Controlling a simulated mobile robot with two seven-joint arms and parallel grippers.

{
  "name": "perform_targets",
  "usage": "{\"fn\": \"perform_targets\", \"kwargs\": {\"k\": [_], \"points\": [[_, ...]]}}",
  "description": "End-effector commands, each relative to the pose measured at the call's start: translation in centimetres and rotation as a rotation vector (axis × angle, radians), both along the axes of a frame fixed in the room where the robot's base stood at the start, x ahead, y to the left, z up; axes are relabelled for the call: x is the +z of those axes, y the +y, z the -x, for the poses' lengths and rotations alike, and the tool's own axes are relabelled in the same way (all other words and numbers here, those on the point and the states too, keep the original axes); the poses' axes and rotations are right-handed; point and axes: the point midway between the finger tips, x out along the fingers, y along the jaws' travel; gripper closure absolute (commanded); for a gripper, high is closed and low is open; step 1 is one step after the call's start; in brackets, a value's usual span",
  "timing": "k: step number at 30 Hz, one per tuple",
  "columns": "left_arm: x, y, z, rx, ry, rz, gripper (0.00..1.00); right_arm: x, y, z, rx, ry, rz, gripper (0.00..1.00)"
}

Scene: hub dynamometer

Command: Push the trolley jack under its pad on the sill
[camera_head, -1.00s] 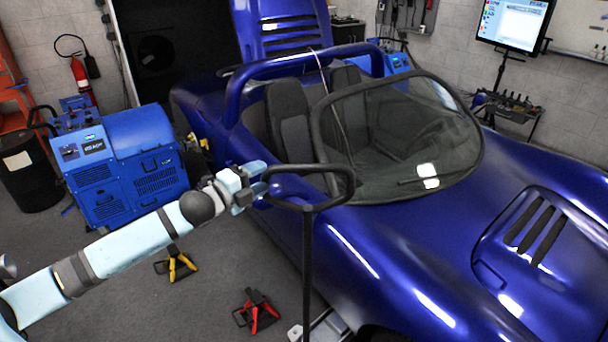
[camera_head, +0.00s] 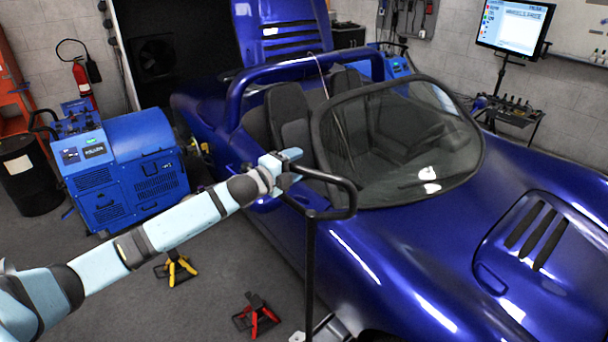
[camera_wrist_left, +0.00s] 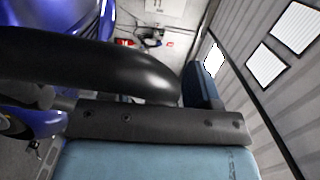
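The trolley jack's black handle (camera_head: 311,270) rises in front of the blue car, with a looped grip (camera_head: 345,212) at its top. The jack's low body (camera_head: 330,327) shows only partly at the bottom edge, beside the car. The sill (camera_head: 272,240) is mostly hidden, and I cannot make out its pad. My left gripper (camera_head: 289,168) is at the left end of the looped grip. In the left wrist view the dark bar (camera_wrist_left: 90,62) crosses in front of my left gripper (camera_wrist_left: 162,92), covering one finger; the fingers look apart. My right gripper is out of view.
A red stand (camera_head: 256,316) and a yellow stand (camera_head: 177,268) are on the floor left of the car. A blue dynamometer unit (camera_head: 125,170) and a black drum (camera_head: 30,175) stand at the left. Grey floor between them is clear.

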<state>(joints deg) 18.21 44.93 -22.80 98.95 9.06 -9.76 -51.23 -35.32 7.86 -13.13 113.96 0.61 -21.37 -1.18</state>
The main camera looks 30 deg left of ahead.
Motion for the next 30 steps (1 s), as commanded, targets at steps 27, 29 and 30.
{"fn": "perform_targets", "kwargs": {"k": [27,29,30], "points": [[0.2,0.15,-0.01,0.002,-0.003,-0.004,1.0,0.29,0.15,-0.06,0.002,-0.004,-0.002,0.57],[0.21,0.16,-0.02,0.002,-0.005,-0.005,1.0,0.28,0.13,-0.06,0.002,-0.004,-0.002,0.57],[0.22,0.16,-0.02,0.002,-0.005,-0.005,1.0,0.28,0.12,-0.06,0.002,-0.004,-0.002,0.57]]}}
